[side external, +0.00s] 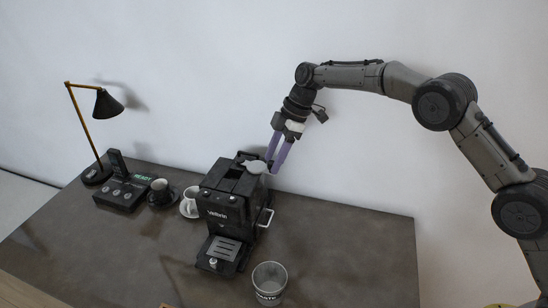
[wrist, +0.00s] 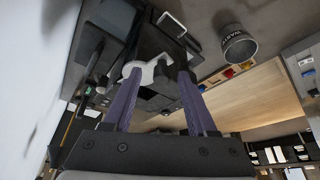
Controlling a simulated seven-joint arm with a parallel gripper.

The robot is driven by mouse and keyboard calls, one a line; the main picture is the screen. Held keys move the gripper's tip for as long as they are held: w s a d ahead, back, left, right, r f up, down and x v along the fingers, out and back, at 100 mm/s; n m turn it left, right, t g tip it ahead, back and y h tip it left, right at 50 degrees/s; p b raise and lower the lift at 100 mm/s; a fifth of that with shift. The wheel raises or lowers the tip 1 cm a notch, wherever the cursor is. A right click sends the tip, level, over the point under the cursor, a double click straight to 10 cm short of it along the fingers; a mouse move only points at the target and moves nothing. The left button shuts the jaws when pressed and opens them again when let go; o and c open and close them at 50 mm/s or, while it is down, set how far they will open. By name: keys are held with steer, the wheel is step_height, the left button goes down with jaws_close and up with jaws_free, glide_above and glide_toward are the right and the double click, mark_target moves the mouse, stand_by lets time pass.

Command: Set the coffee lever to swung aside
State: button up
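The black coffee machine (side external: 222,208) stands mid-table; it also shows in the wrist view (wrist: 152,38). A light grey, round-ended piece (side external: 257,167), which looks like its lever, is at the machine's top rear. In the wrist view this piece (wrist: 133,69) lies around the fingertips, partly hidden by the left finger. A bent metal handle (side external: 266,217) is on the machine's right side. My gripper (side external: 275,160) points down at the machine's rear top corner. Its two purple fingers are apart, also in the wrist view (wrist: 158,76). Contact with the grey piece cannot be told.
A metal waste cup (side external: 269,283) stands front right of the machine. Left are a white cup (side external: 190,203), a dark cup (side external: 160,191), a black device with a green display (side external: 124,192) and a lamp (side external: 107,104). The table's right side (side external: 350,255) is clear.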

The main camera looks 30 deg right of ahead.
steer(key=v, duration=1.4)
